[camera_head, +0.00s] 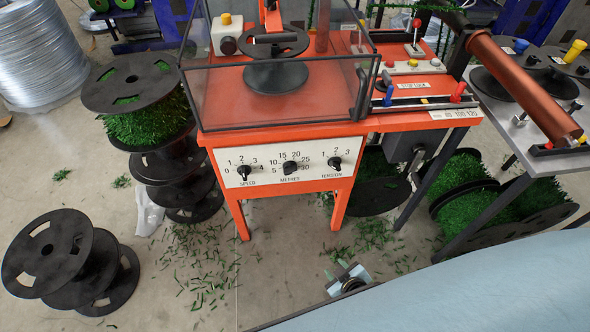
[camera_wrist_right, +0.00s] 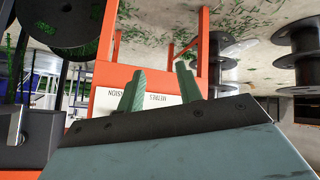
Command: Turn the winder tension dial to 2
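The orange winder (camera_head: 345,128) carries a white control panel (camera_head: 265,178) on its front. The tension dial (camera_head: 336,163), a black knob with numbers 1, 2 and 3 around it, is at the panel's right end. Its exact setting is too small to read. My right gripper (camera_head: 345,268) is below and in front of the panel, apart from the dial. In the right wrist view its green fingers (camera_wrist_right: 160,88) are spread with nothing between them. The panel (camera_wrist_right: 110,98) shows upside down behind them there; the tension dial is not clearly visible. My left gripper is not in view.
The speed dial (camera_head: 243,173) and metres dial (camera_head: 290,168) are left of the tension dial. A clear guard (camera_head: 225,95) stands above the panel. Black spools (camera_head: 60,255) stand at left; a steel table (camera_head: 540,125) is at right. The floor before the winder is open, with green clippings.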

